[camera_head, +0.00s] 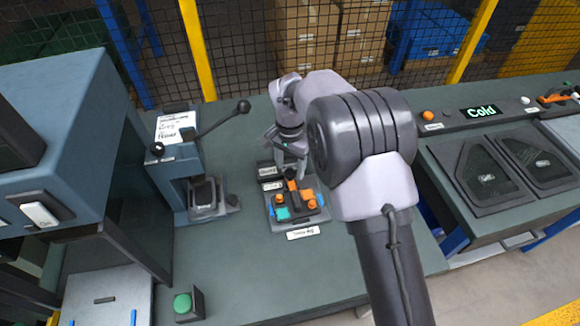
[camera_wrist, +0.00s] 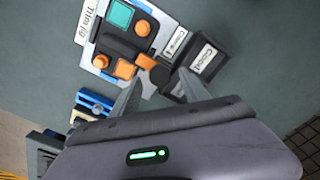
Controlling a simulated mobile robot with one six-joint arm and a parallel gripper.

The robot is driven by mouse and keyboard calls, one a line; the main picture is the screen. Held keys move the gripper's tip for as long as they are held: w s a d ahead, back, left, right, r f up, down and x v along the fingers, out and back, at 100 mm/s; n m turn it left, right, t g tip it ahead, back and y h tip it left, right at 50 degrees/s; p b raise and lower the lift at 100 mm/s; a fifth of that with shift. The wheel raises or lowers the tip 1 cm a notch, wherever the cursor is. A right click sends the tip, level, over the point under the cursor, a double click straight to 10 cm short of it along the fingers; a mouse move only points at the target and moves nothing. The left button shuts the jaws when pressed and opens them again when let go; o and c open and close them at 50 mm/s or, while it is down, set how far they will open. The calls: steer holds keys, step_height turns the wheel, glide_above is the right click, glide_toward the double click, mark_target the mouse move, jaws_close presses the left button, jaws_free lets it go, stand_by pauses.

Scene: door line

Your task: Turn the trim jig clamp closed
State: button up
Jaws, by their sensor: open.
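The trim jig (camera_head: 297,212) is a grey plate with dark, orange, teal and blue parts, standing on the bench behind its "Trim jig" label. It also shows in the wrist view (camera_wrist: 112,48). Its clamp has a short orange lever (camera_wrist: 147,62) with a dark round knob (camera_wrist: 160,75) at the end, on the jig's side nearest my gripper. My gripper (camera_head: 291,172) is open above the back of the jig. In the wrist view the fingers (camera_wrist: 158,95) stand on either side of the knob; I cannot tell whether they touch it.
A small black labelled box (camera_wrist: 208,65) stands close beside the jig and one finger. A lever press (camera_head: 200,170) stands left of the jig, its long handle reaching towards my arm. A green button (camera_head: 182,303) is at the front. The bench between is clear.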

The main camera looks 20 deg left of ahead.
mark_target(290, 172)
step_height(290, 172, up, 16)
steer(key=p, duration=0.4)
steer(key=shift+r, duration=0.15)
steer(key=s+d+r+t+y+b, duration=0.1)
steer(key=s+d+r+b, duration=0.25)
steer(key=d, duration=0.55)
steer(key=s+d+r+t+y+b, duration=0.1)
steer(key=s+d+r+b, duration=0.1)
steer(key=s+d+r, duration=0.45)
steer(key=s+d+f+t+b, duration=0.2)
steer(key=s+d+f, duration=0.1)
steer(key=s+d, duration=0.3)
steer(key=s+d+f+m+t+b, duration=0.1)
steer(key=s+d+f, duration=0.3)
steer(key=s, duration=0.5)
steer(key=shift+s+d+f+m+t+b, duration=0.2)
steer(key=shift+d+f+m+t+b, duration=0.25)
steer(key=shift+d, duration=0.65)
steer(key=shift+r, duration=0.15)
